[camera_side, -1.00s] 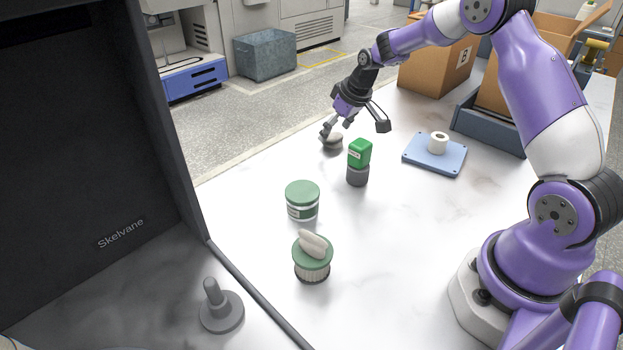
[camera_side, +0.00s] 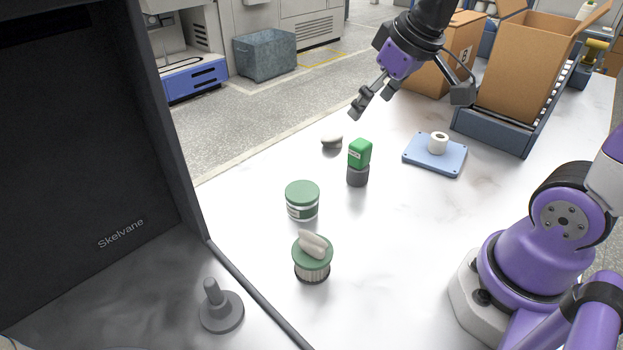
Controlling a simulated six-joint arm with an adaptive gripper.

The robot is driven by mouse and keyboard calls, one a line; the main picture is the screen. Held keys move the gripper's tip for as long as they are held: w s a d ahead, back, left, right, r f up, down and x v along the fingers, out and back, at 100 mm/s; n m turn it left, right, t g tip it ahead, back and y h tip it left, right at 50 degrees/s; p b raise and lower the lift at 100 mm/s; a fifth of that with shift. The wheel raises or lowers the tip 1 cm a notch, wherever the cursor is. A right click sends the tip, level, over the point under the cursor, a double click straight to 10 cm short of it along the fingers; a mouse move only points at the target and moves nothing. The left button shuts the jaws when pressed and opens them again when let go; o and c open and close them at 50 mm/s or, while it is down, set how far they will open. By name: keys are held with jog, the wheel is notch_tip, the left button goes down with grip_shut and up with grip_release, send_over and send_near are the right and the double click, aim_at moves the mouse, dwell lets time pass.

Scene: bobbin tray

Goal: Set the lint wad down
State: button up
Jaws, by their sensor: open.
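A small rounded pale wad, which looks like the lint wad (camera_side: 332,140), rests at the far left part of the white table, its underside darker. My gripper (camera_side: 410,100) is above the table, up and to the right of the wad. Its fingers are spread wide, with nothing between them, and they are clear of the wad. A flat blue tray (camera_side: 420,161) lies to the right with a white bobbin (camera_side: 438,143) standing on it.
A green-topped grey bottle (camera_side: 358,163) stands just right of the wad. Nearer are a green-lidded jar (camera_side: 302,200) and a ribbed green-topped container (camera_side: 312,264) with a pale lump on top. Cardboard boxes (camera_side: 520,70) stand behind. The table's right middle is clear.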

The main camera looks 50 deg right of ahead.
jog(key=s+a+f, duration=0.1)
jog(key=s+a, duration=0.2)
jog(key=s, duration=0.4)
jog(key=shift+s+f, duration=0.25)
jog(key=shift+s, duration=0.1)
dwell(0.7)
